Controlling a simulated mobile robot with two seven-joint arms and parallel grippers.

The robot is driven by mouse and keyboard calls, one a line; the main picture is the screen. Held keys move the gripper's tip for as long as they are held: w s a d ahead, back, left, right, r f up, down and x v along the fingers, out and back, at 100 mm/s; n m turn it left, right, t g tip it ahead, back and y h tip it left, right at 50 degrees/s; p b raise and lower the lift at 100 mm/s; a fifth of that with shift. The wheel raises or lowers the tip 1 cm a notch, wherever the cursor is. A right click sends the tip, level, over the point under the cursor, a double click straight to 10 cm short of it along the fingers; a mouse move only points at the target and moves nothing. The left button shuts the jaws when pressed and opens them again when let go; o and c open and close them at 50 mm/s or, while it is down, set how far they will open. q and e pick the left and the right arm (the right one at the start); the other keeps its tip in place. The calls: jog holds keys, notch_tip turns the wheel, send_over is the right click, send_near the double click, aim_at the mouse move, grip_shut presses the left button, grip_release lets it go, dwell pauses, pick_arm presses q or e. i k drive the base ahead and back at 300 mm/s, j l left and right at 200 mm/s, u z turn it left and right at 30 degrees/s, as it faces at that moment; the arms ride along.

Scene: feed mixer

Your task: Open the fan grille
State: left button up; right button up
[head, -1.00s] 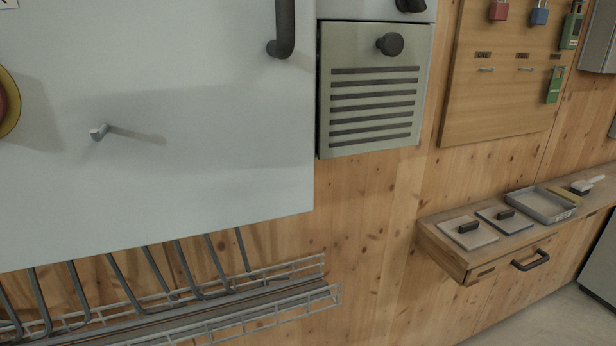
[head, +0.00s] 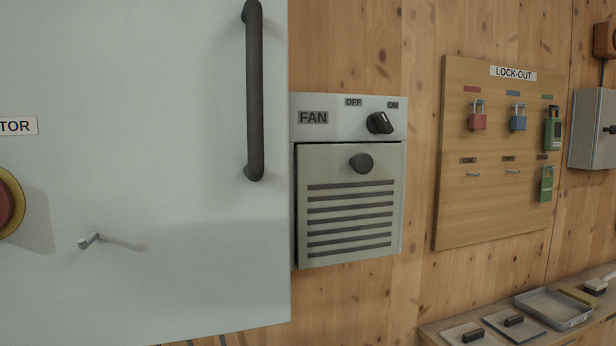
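The fan grille (head: 350,227) is a grey-green square panel with several dark horizontal slots and a round dark knob (head: 361,163) near its top. It sits shut in the fan unit (head: 313,134), just right of the large pale cabinet door. Above it are a FAN label, OFF and ON marks and a black rotary switch (head: 380,123) pointing toward the ON side. Neither of my grippers shows in the head view.
The pale cabinet door (head: 150,200) with a long dark handle (head: 254,95) and a small peg (head: 89,241) fills the left. A lock-out board (head: 490,215) with padlocks hangs right. A wooden shelf (head: 435,332) with a grey tray (head: 553,309) is below right.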

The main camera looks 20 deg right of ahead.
aim_at(348, 195)
jog(key=k+l+u, duration=0.2)
jog(key=l, duration=0.2)
jog(key=k+l+u, duration=0.2)
jog(key=l, duration=0.2)
jog(key=k+l, duration=0.3)
jog(key=l, duration=0.2)
jog(key=k+l+u, duration=0.1)
jog(key=k+l, duration=0.2)
jog(key=l, duration=0.15)
jog(key=k+l, duration=0.35)
jog(key=i+l+u, duration=0.25)
jog(key=i+l, duration=0.25)
jog(key=i, duration=0.3)
jog(key=i+l+u, duration=0.3)
jog(key=i+l, duration=0.35)
jog(key=i, duration=0.1)
